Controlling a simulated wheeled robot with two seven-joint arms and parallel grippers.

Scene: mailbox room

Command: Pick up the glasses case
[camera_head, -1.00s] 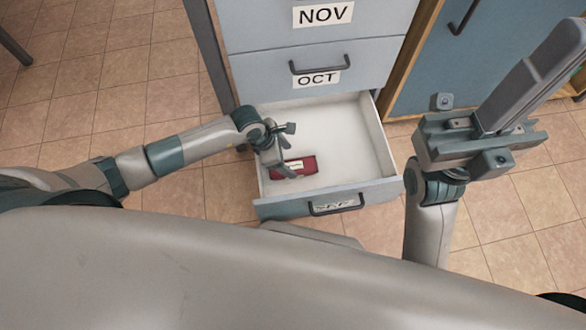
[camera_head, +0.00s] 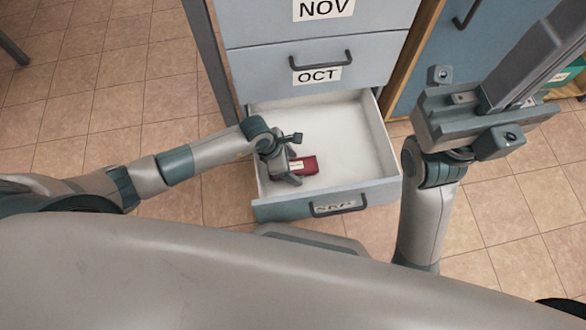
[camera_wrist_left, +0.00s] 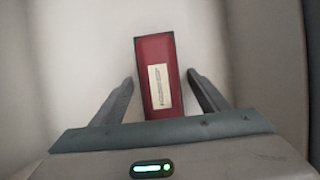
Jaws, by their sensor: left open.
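The glasses case (camera_head: 308,166) is a dark red box with a pale label, lying flat in the open bottom drawer (camera_head: 350,122). In the left wrist view the case (camera_wrist_left: 158,55) lies lengthwise between the two fingers, with a gap on each side. My left gripper (camera_head: 292,172) is open, reaches down into the drawer and hides the left part of the case. Its fingers (camera_wrist_left: 162,88) also show in the left wrist view. My right gripper (camera_head: 535,65) is raised at the right, outside the drawer; its finger opening is not clear.
The drawer's front panel (camera_head: 330,203) with its handle is on the near side, and its walls surround the case. The cabinet (camera_head: 310,55) with OCT and NOV drawers rises behind. A blue cabinet door (camera_head: 450,65) is at the right. The rest of the drawer floor is empty.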

